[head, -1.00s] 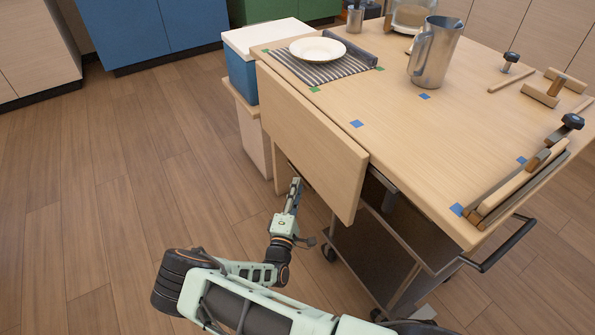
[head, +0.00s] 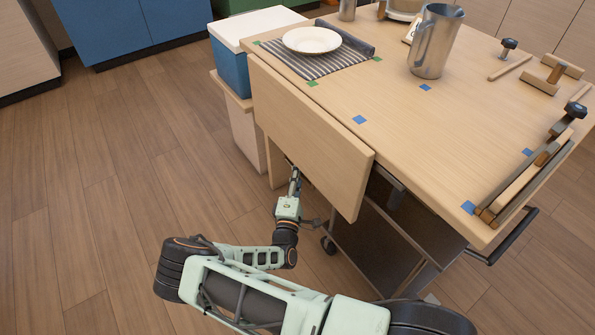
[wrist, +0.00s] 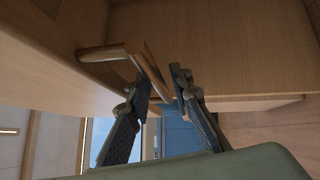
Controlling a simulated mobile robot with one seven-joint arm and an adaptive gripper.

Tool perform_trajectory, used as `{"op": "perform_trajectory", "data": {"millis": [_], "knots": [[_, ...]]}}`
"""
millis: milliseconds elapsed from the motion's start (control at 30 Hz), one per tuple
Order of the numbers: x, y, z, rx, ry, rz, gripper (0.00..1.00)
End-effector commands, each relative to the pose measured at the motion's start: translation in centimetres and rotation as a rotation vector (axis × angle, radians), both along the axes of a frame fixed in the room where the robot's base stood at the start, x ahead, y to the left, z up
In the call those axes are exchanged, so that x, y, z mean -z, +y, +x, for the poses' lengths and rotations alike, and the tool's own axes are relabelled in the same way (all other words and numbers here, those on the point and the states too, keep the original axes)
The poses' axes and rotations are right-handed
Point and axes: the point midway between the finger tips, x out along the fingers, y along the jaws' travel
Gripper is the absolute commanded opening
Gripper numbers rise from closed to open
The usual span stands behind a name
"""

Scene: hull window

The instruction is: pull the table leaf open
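The table leaf (head: 308,140) is a pale wooden panel hanging down along the left side of the table (head: 440,120). My gripper (head: 292,172) is low beside the leaf's lower edge, and its fingertips are partly hidden there. In the wrist view my gripper (wrist: 160,88) has its two dark fingers apart. A brown wooden bar handle (wrist: 147,68) sticks out from a wooden panel, which looks like the leaf (wrist: 60,65), and its bar reaches into the gap between the fingers. I cannot tell whether either finger touches it.
On the table are a white plate (head: 312,40) on a striped mat (head: 318,62), a metal pitcher (head: 432,45) and wooden clamp pieces (head: 530,165). A white-lidded blue box (head: 232,72) stands beyond the leaf. The floor (head: 110,200) on the left is clear.

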Motion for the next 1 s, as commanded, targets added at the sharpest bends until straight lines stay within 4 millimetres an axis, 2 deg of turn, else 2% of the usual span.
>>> {"op": "perform_trajectory", "data": {"millis": [100, 300, 767, 1000], "knots": [[0.0, 0.0, 0.0, 0.000, 0.000, 0.000, 0.20], [0.0, 0.0, 0.0, 0.000, 0.000, 0.000, 0.00], [-0.1, 0.3, -0.1, 0.000, 0.006, 0.008, 0.00], [-0.8, 2.6, -0.5, -0.001, 0.046, 0.070, 0.00]]}}
